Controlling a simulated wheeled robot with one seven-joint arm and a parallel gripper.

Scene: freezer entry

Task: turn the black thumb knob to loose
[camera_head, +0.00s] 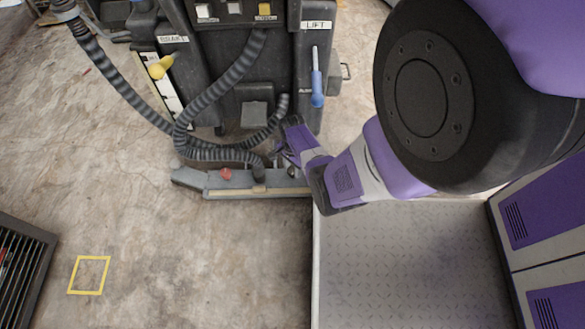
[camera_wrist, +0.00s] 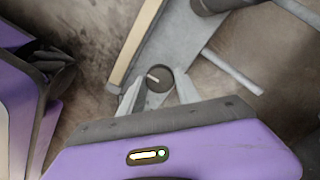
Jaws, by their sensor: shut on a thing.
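The black thumb knob (camera_wrist: 163,86) is a dark round cap with a pale pointer line, between my fingertips in the wrist view. It sits on the grey bar (camera_wrist: 185,40). My gripper (camera_wrist: 157,92) is shut on it, one pale finger on each side. The pointer line slants toward the upper left of the wrist view. In the head view the black knob (camera_head: 291,171) shows small near the right end of the low bar (camera_head: 225,190), with my gripper (camera_head: 283,160) just beside it. No loose or tight marking is readable.
A red knob (camera_head: 226,174) stands on the same bar to the left. Ribbed grey hoses (camera_head: 215,85) hang from the dark machine (camera_head: 245,110) close to my gripper. A blue-handled lever (camera_head: 317,88) is above right. The concrete floor at left is mostly clear.

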